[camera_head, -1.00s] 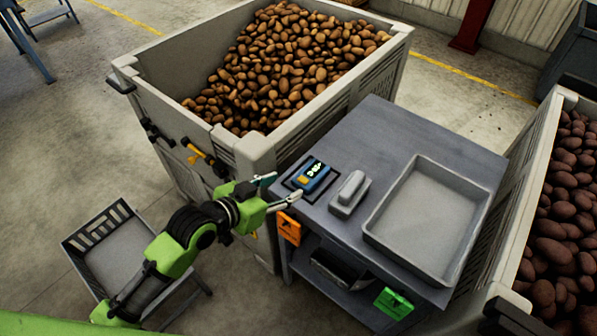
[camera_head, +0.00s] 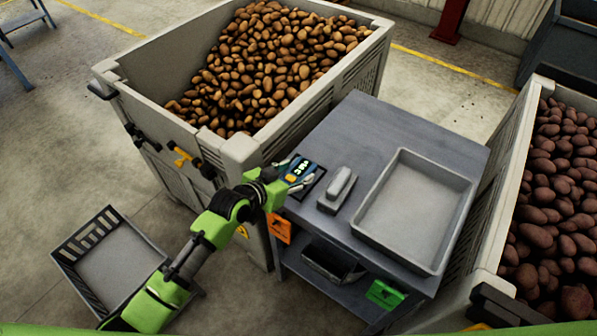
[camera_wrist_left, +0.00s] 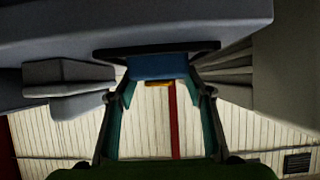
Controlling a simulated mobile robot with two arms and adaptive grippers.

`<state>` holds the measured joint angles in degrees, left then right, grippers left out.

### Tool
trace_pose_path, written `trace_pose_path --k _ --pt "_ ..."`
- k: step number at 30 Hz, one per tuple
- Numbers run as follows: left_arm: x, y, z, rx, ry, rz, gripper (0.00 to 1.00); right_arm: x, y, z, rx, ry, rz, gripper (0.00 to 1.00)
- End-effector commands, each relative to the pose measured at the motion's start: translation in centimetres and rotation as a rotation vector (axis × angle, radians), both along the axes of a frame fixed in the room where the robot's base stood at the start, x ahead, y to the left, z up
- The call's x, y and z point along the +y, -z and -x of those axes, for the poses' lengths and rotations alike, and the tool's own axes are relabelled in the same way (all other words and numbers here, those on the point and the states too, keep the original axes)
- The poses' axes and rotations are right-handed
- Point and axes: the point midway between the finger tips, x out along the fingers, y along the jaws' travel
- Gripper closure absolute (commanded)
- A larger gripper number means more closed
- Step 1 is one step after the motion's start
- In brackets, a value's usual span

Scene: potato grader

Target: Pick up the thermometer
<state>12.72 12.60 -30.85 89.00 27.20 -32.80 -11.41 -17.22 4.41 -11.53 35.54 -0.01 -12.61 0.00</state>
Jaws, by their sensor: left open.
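The thermometer (camera_head: 300,170) is a small blue device with a lit display. It lies on a dark mat (camera_head: 316,186) at the near left corner of the grey table (camera_head: 377,121). My left gripper (camera_head: 296,172) is open, its two fingers on either side of the near end of the thermometer. In the left wrist view, the blue thermometer (camera_wrist_left: 158,67) shows between the tips of the open fingers (camera_wrist_left: 160,90). I cannot tell whether the fingers touch it. My right gripper is not in view.
A grey block-shaped object (camera_head: 338,190) stands just right of the mat, and a shallow grey tray (camera_head: 412,212) lies beyond it. A large potato crate (camera_head: 234,152) rises close behind the gripper.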

Motion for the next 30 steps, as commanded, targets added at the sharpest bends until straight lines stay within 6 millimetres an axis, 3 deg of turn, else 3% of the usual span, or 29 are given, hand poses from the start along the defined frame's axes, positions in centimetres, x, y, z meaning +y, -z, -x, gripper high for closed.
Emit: trace_pose_path --k 6,14,18,30 --pt "-0.95 0.87 -1.30 0.000 0.001 0.000 0.53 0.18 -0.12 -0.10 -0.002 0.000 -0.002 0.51" --pt "-1.04 1.01 -1.40 0.000 0.000 0.000 0.53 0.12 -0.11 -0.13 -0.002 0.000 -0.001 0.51" --pt "-1.02 1.01 -1.39 0.000 0.000 0.000 0.82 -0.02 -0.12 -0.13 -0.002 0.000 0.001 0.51" --pt "-1.02 0.66 -1.43 -0.002 0.000 0.001 0.82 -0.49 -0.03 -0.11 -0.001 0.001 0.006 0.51"
